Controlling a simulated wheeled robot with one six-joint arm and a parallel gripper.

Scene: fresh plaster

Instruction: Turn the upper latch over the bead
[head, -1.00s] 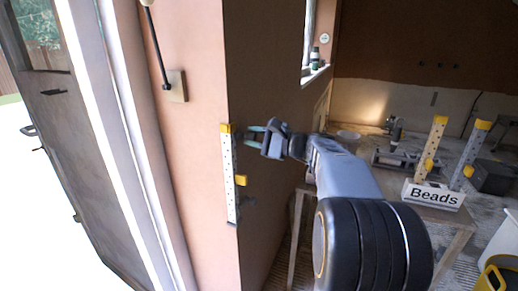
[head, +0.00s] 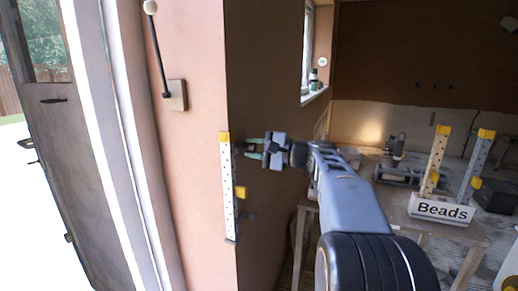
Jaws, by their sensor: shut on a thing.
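Whether the latch lies across the bead is too small to tell.
A box marked "Beads" (head: 440,208) with yellow-capped strips stands on a bench (head: 470,232) at the right. A lever (head: 158,55) on a plate is on the wall above left. A door (head: 50,130) stands at the far left. A window ledge with a bottle (head: 313,79) is behind.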

